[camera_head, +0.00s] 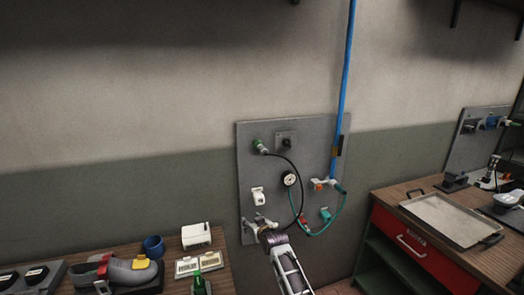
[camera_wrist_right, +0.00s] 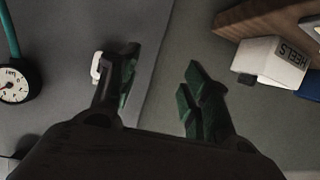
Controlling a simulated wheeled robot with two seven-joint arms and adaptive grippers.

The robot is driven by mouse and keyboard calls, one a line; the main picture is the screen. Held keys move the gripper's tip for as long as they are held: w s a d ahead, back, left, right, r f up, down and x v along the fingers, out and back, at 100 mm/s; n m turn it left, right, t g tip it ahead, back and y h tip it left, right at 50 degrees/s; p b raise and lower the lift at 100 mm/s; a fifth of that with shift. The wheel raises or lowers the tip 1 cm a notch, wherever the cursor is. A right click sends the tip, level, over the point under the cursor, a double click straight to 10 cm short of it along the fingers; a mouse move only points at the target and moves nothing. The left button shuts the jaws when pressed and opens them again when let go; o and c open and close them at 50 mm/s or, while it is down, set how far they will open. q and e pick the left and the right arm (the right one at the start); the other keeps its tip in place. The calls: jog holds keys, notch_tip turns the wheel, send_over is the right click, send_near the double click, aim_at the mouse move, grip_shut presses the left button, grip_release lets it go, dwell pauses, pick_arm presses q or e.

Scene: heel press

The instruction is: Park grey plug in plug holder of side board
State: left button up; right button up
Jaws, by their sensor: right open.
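The grey side board (camera_head: 270,180) hangs on the wall, with several fittings on it. A green fitting (camera_head: 260,146) at its upper left has a black cable leaving it. The cable loops down past the gauge toward my right gripper (camera_head: 257,224); I cannot tell where it ends. I cannot make out the grey plug for certain. A white holder-like fitting (camera_head: 258,196) sits on the board just above my right gripper; whether it is the plug holder is unclear. My right gripper is open at the board's lower left, with nothing visible between its fingers (camera_wrist_right: 160,88) in the wrist view.
A round gauge (camera_head: 289,179), a teal hose (camera_head: 338,210) and a blue pipe (camera_head: 345,90) are on or near the board. A left bench carries a white box (camera_head: 196,236) and a blue cup (camera_head: 154,246). A metal tray (camera_head: 450,218) lies on the right bench.

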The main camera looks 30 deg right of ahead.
jog(key=d+r+t, duration=0.2)
jog(key=d+r, duration=0.1)
jog(key=r, duration=1.2)
jog(key=m+t+h+p, duration=0.1)
jog(key=m+t+h, duration=0.1)
send_near(262, 150)
jog(key=w, duration=0.1)
jog(key=w+d, duration=0.1)
jog(key=w+f, duration=0.1)
jog(key=shift+w+d, duration=0.15)
jog(key=shift+d, duration=0.2)
jog(key=shift+w, duration=0.15)
jog(key=shift+x, duration=4.4)
jog(key=shift+d, duration=0.1)
grip_shut()
